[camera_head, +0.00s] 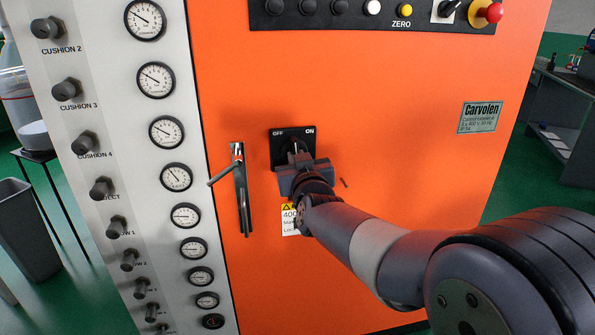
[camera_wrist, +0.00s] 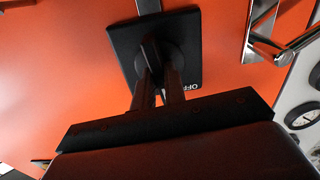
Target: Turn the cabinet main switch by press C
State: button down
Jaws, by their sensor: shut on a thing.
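The main switch (camera_head: 280,146) is a black square plate with a rotary handle on the orange cabinet door (camera_head: 400,130). Its plate carries the words OFF at the upper left and ON at the upper right in the head view. My gripper (camera_head: 297,152) is at the switch, its fingers shut on the handle. In the wrist view the two fingers of my gripper (camera_wrist: 158,85) close around the handle of the switch (camera_wrist: 185,48). The handle's exact angle is mostly hidden by the fingers.
A metal lever latch (camera_head: 241,190) stands just left of the switch. A yellow warning label (camera_head: 290,226) is partly behind my arm. A column of gauges (camera_head: 177,178) and knobs is at left. A button panel (camera_head: 290,8) is above. A grey bin (camera_head: 25,225) stands on the floor.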

jog(key=shift+m+b, duration=2.95)
jog(key=shift+m, duration=2.05)
jog(key=c, duration=1.5)
grip_release()
jog(key=shift+o, duration=0.2)
jog(key=p+v, duration=0.1)
jog(key=v, duration=0.9)
jog(key=shift+s+p, duration=0.3)
jog(key=shift+s, duration=0.05)
